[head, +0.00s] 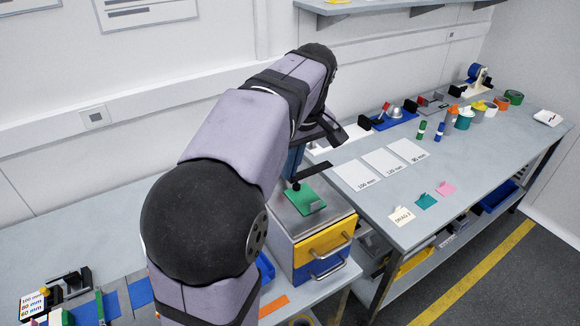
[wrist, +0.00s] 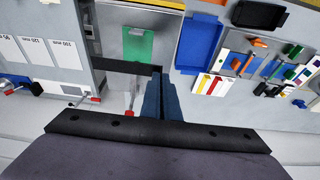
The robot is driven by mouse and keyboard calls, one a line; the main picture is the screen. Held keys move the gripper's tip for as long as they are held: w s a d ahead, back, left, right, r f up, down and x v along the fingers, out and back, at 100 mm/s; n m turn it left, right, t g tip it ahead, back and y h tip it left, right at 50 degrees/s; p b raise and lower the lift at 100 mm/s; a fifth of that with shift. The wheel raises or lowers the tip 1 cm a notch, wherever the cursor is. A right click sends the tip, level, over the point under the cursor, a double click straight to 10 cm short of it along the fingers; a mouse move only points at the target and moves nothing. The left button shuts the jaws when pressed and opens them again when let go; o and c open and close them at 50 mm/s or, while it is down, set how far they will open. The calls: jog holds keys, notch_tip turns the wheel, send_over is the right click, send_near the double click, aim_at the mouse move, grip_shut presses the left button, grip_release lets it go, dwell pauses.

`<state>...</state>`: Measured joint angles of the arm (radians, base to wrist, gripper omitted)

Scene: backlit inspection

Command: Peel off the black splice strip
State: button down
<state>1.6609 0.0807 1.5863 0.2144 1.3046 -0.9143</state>
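A black splice strip (wrist: 122,66) extends left from the tips of my gripper (wrist: 160,75) in the wrist view. The blue fingers are closed together on its right end. In the head view my gripper (head: 293,165) points down, with the dark strip (head: 289,193) at its tip. A green sheet (head: 308,205) with a pale tab lies on top of a drawer cabinet just in front; it also shows in the wrist view (wrist: 138,46). The strip lies at the sheet's edge in the picture; I cannot tell whether they touch. My arm hides part of the cabinet.
The drawer cabinet (head: 284,221) has a yellow and a blue drawer with handles. The bench at right (head: 365,205) holds white length cards (head: 382,164), coloured tags, tape rolls and bottles. A blue tray (wrist: 198,45) and tool boards lie at right in the wrist view.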

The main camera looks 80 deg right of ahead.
jog(key=shift+r+p, duration=2.3)
jog(key=shift+r, duration=0.2)
dwell(0.5)
jog(key=w+a+f+n, duration=0.1)
jog(key=w+a+f, duration=0.3)
jog(key=w, duration=0.6)
jog(key=w+a+f+n+y, duration=0.15)
jog(key=w+a+f, duration=0.25)
jog(key=w, duration=0.6)
jog(key=w+a+f+n, duration=0.2)
jog(key=w+a+f, duration=0.2)
jog(key=w, duration=0.5)
jog(key=w+a+f+n, duration=0.1)
jog(key=w+a+f, duration=0.2)
jog(key=a, duration=0.6)
jog(key=w+a+f+n, duration=0.2)
jog(key=w+a+f, duration=0.1)
jog(key=a, duration=0.7)
jog(key=w+a+f+n+t, duration=0.1)
jog(key=w+a+f, duration=0.2)
jog(key=a, duration=0.7)
jog(key=shift+w+f+y, duration=0.35)
jog(key=shift+w+f, duration=0.05)
jog(key=shift+f, duration=0.2)
jog(key=shift+n, duration=0.25)
